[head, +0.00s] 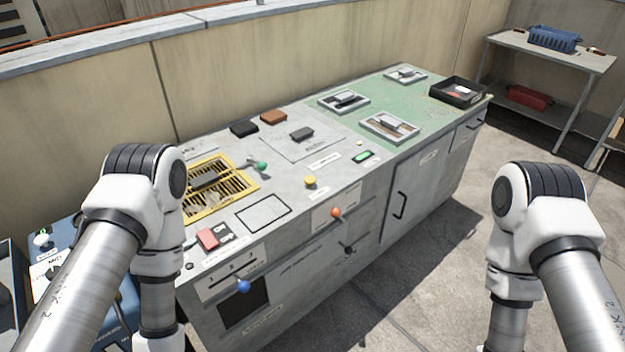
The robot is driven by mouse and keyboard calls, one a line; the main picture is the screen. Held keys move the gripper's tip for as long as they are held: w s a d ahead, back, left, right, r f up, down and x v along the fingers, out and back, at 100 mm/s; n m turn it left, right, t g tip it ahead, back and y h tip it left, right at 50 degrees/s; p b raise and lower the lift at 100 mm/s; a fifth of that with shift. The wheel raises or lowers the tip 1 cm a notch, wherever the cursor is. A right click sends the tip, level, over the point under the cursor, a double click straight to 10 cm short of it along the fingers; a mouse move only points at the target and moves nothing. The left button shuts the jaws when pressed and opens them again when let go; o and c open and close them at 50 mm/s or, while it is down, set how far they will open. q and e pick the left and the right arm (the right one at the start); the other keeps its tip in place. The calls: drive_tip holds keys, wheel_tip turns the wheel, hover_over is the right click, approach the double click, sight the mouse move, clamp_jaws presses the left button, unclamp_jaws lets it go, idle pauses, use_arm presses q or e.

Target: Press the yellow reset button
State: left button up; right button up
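The yellow button (310,181) sits on the grey part of the bench top, near its front edge, with a small label beside it. Nothing covers it. Both of my arms come in from the lower corners, the left one beside the bench's left end and the right one over the floor to the right. Both grippers are out of the frame, so their fingers cannot be seen. Neither visible arm part touches the button.
Near the button are a green-knobbed lever (262,165), an orange knob (336,212), a red block (208,239), a yellow-framed grille (243,184) and a green switch (364,157). A metal shelf (570,60) stands at right; floor between is clear.

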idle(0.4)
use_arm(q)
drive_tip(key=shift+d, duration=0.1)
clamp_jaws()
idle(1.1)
